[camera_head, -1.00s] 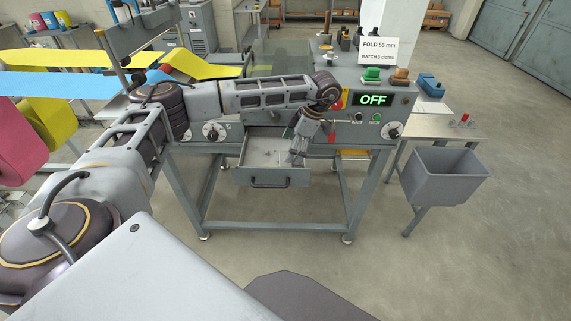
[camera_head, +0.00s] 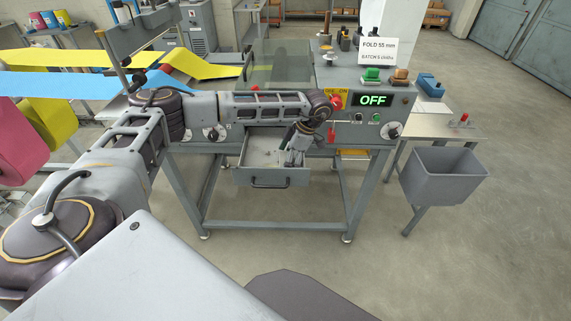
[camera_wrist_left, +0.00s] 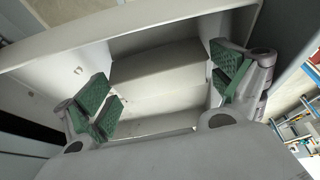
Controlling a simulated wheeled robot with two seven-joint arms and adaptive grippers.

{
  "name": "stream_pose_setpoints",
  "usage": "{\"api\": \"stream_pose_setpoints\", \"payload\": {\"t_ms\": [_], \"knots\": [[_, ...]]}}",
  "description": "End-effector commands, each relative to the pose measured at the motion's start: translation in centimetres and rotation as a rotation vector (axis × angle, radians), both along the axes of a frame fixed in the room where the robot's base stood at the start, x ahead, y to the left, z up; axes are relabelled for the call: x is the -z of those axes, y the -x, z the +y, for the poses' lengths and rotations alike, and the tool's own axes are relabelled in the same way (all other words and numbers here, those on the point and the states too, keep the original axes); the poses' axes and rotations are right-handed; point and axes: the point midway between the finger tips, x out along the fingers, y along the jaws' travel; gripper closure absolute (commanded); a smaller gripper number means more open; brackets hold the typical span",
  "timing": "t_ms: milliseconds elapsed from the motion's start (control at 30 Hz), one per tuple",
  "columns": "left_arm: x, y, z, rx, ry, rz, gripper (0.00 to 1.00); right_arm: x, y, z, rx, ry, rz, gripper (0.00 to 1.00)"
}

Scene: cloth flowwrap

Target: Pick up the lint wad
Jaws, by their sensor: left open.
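My left gripper (camera_head: 292,157) reaches down into the open grey drawer (camera_head: 270,177) under the machine, at its right part. In the left wrist view the gripper (camera_wrist_left: 165,90) has its green-padded fingers spread wide apart, with nothing held between them. The drawer's pale inside (camera_wrist_left: 150,100) lies behind and between the fingers. I cannot clearly make out a lint wad in either view; a tiny pale speck (camera_wrist_left: 78,70) shows near the left finger, too small to identify. My right gripper is not in view.
A grey open bin (camera_head: 443,178) stands at the right. The floor in front is clear.

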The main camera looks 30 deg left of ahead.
Motion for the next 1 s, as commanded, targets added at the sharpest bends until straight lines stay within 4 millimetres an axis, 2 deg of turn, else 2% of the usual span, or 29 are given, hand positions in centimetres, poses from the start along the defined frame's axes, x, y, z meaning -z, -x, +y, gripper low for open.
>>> {"api": "stream_pose_setpoints", "payload": {"t_ms": [167,300,733,1000], "knots": [[0.0,0.0,0.0,0.000,0.000,0.000,0.05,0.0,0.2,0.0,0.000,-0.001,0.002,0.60],[0.0,0.0,0.0,0.000,0.000,0.000,0.23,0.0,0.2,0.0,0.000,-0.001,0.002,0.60],[-0.3,0.0,0.0,0.000,0.000,0.000,0.24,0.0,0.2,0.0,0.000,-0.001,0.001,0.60],[-2.5,-0.1,0.0,-0.001,0.000,-0.002,0.24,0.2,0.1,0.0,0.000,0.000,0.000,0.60]]}}
